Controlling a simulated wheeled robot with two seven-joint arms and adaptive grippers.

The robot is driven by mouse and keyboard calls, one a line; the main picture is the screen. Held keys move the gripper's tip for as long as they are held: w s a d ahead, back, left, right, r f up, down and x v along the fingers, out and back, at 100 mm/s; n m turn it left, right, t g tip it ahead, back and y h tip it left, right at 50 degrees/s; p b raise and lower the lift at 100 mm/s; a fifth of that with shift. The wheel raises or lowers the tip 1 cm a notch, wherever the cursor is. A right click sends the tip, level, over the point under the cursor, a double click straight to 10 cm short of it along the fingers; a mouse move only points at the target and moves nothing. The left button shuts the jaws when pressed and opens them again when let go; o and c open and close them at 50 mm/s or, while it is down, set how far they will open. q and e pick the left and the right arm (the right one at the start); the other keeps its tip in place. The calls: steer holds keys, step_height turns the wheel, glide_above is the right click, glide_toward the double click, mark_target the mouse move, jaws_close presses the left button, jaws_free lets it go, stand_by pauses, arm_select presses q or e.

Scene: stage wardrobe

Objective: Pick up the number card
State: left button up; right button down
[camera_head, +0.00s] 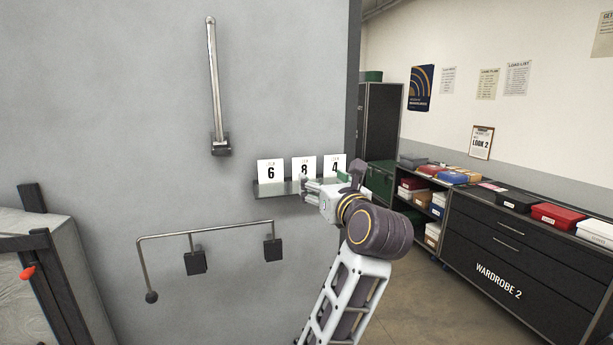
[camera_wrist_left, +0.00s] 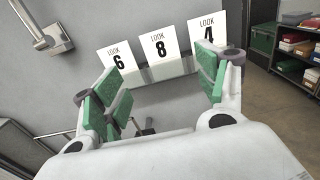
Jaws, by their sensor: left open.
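Three white number cards stand on a narrow shelf (camera_head: 267,190) fixed to the grey wall: card 6 (camera_head: 270,170), card 8 (camera_head: 304,164) and card 4 (camera_head: 334,161). In the left wrist view, card 6 (camera_wrist_left: 118,58), card 8 (camera_wrist_left: 159,45) and card 4 (camera_wrist_left: 207,32) lean in a row beyond the fingers. My left gripper (camera_head: 310,188) is open and empty at the shelf's right part, below and in front of cards 8 and 4. Its green-padded fingers (camera_wrist_left: 165,84) are spread wide. It partly hides card 4's bottom and the shelf's right end in the head view.
A slanted metal bar (camera_head: 214,85) is mounted on the wall above left of the cards. A bent rail (camera_head: 205,230) with dark brackets is below. A dark rack (camera_head: 50,270) stands at lower left. Shelves with boxes and a dark drawer unit (camera_head: 530,250) are at right.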

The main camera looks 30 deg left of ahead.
arm_select(q)
steer(key=shift+w, duration=0.15)
steer(key=p, duration=0.2)
glide_toward(304, 166)
steer(key=x, duration=0.4)
steer(key=shift+d+f, duration=0.1)
steer(key=shift+d, duration=0.05)
stand_by(0.4)
steer(key=shift+r+p+x, duration=0.2)
steer(key=shift+p+x, duration=0.6)
steer(key=shift+x, duration=0.75)
steer(key=shift+p+x, duration=0.3)
steer(key=shift+x, duration=0.75)
steer(key=shift+f, duration=0.1)
